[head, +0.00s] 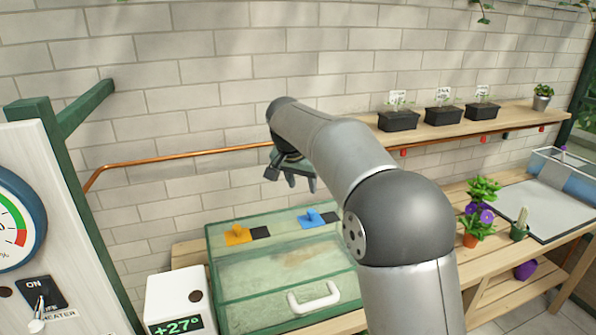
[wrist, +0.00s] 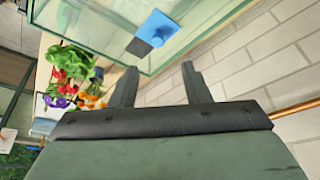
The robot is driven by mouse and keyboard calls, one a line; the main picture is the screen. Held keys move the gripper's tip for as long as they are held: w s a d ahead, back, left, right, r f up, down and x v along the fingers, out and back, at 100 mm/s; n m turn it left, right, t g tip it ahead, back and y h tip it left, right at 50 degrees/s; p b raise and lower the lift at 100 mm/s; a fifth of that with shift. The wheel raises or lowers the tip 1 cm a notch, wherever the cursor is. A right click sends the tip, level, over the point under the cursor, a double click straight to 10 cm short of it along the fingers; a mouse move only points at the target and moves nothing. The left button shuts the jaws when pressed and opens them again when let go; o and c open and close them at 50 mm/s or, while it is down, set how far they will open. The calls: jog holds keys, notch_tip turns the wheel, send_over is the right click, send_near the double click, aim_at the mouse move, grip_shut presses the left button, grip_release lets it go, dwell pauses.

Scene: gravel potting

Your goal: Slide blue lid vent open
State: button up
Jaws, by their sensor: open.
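The blue lid vent (head: 312,219) is a flat blue slider with a raised knob, lying next to a dark square on the glass lid (head: 284,266) of a green-framed box. In the wrist view the blue vent (wrist: 156,28) shows beyond the fingertips, with the dark square beside it. My gripper (head: 291,181) is above the back of the lid, apart from the vent. Its two fingers (wrist: 157,68) are spread with nothing between them. An orange vent (head: 238,235) with its own dark square sits to the left of the blue one.
A white handle (head: 314,298) stands up at the lid's front. A copper pipe (head: 190,154) runs along the brick wall behind. A white box with a +27° display (head: 178,302) stands left of the glass box. Potted plants (head: 480,212) stand on the bench at right.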

jog(key=v, duration=0.5)
jog(key=shift+s+r, duration=0.2)
jog(key=shift+r, duration=0.15)
jog(key=s+d+f+n+g, duration=0.1)
jog(key=s+d+f, duration=0.4)
jog(key=s, duration=0.7)
jog(key=s+d+f+n+g+y, duration=0.1)
jog(key=s+d+f, duration=0.5)
jog(key=s, duration=0.6)
jog(key=s+d+f+n+g, duration=0.1)
jog(key=s+d+f+n, duration=0.2)
jog(key=s, duration=1)
notch_tip(320, 180, down, 5)
jog(key=d, duration=0.2)
jog(key=shift+d+y, duration=0.4)
jog(key=shift+r, duration=0.15)
